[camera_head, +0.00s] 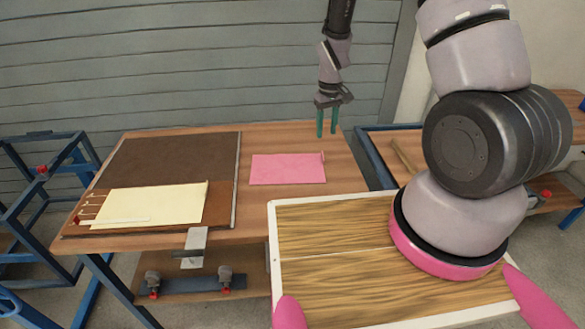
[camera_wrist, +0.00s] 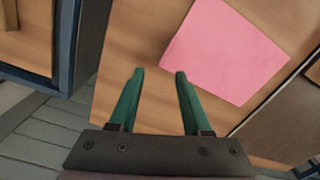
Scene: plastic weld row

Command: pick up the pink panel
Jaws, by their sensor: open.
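The pink panel (camera_head: 287,169) lies flat on the wooden table, right of the dark brown board, with a small raised tab at its right end. In the wrist view the pink panel (camera_wrist: 225,50) lies beyond and to the right of the fingertips. My gripper (camera_head: 327,136) has two green fingers pointing down, above the table's back right part, behind and right of the panel. In the wrist view my gripper (camera_wrist: 160,72) is open, with nothing between the fingers. It is apart from the panel.
A dark brown board (camera_head: 170,162) with a cream panel (camera_head: 150,205) on it covers the table's left side. A metal clamp (camera_head: 192,242) sits at the table's front edge. Blue-framed racks (camera_head: 50,190) stand left and right. Bare wood (camera_head: 270,140) surrounds the pink panel.

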